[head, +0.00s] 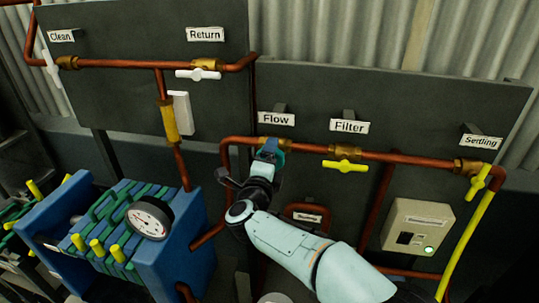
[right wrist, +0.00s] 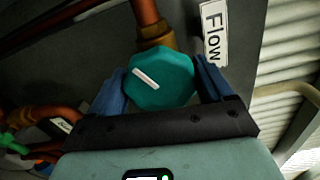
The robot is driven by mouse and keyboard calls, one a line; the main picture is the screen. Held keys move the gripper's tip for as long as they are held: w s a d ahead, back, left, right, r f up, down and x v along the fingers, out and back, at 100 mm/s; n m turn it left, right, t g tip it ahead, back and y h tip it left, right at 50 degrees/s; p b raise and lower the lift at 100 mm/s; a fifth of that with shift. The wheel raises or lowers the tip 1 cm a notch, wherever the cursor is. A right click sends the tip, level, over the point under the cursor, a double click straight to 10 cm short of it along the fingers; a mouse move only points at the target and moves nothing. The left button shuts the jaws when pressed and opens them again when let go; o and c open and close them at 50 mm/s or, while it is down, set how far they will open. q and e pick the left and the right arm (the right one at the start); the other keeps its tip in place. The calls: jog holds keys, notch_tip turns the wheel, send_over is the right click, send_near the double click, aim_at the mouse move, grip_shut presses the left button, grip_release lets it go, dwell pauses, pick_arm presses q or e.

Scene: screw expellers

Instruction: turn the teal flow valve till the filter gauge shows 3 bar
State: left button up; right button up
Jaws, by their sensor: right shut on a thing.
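The teal flow valve (right wrist: 160,80) is an eight-sided knob with a white bar mark, seen large in the right wrist view. The bar slants from upper left to lower right there. My right gripper (right wrist: 162,88) is shut on it, with one blue finger on each side. In the head view my right gripper (head: 269,153) is at the pipe below the Flow label (head: 276,119) and hides most of the knob. The round filter gauge (head: 149,220) has a white dial and sits on the front of the blue filter press; its reading is too small to tell. My left gripper is not in view.
The blue filter press (head: 178,255) stands at lower left. A yellow-handled Filter valve (head: 345,166) and Settling valve (head: 478,182) lie right along the copper pipe. White-handled valves (head: 198,74) are above left. A beige box (head: 417,228) with a green light is at right.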

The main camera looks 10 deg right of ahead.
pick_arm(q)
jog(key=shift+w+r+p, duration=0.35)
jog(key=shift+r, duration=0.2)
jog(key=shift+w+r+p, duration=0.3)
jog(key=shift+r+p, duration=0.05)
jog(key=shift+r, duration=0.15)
pick_arm(e)
jog(key=shift+n, duration=2.2)
jog(key=o, duration=0.9)
jog(key=shift+o, duration=0.2)
jog(key=shift+s+a, duration=0.15)
jog(key=shift+s, duration=0.15)
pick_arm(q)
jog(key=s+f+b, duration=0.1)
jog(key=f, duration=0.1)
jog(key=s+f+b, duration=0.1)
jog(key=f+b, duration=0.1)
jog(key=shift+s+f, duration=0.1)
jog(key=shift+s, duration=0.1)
pick_arm(e)
jog(key=v, duration=1.3)
jog(key=shift+w, duration=0.15)
